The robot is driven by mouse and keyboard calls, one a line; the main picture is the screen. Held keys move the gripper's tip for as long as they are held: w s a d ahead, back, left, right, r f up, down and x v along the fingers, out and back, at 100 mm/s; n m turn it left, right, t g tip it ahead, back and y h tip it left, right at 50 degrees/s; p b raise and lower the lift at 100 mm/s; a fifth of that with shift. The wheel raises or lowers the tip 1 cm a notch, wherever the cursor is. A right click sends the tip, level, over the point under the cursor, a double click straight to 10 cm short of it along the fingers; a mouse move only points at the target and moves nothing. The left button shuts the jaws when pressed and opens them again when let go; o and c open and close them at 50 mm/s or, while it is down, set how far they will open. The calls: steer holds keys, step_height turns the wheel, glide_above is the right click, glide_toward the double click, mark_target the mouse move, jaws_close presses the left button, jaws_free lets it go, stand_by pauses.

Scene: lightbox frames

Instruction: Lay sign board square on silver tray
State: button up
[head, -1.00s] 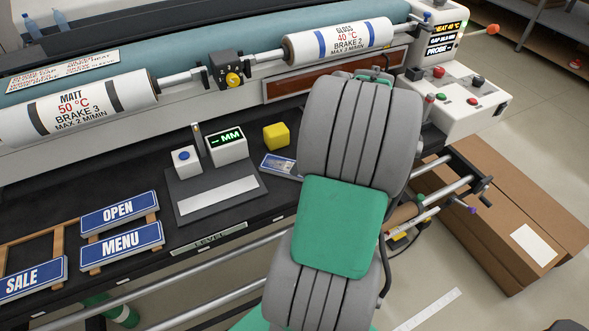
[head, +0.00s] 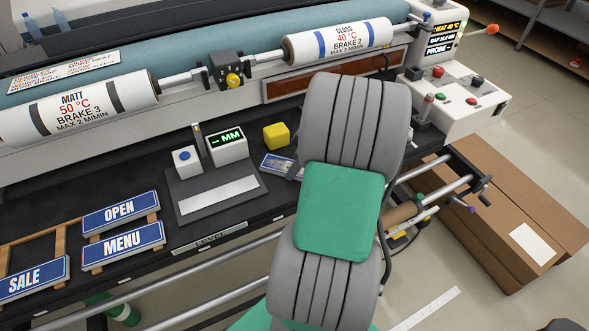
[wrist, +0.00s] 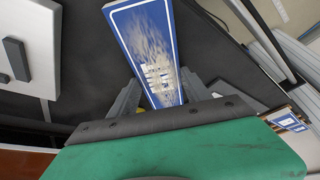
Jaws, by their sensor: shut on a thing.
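A blue sign board with a white border and smudged white lettering (wrist: 150,40) is between the fingers of my gripper (wrist: 158,88) in the wrist view. The gripper is shut on its near end, and the board points away from the fingers over the dark bench. In the head view part of this board (head: 277,165) shows left of my arm, which hides the rest. A pale silver strip (head: 217,200) lies on a dark grey base in front of the gauge; it is the only tray-like thing I make out. The board is to its right, apart from it.
A gauge with a green "MM" display (head: 226,146), a blue-button box (head: 186,158) and a yellow block (head: 276,136) stand close by. OPEN (head: 120,212), MENU (head: 123,245) and SALE (head: 32,279) signs are on wooden racks at left. Rollers run behind; rails in front.

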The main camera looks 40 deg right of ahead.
steer(key=c, duration=0.7)
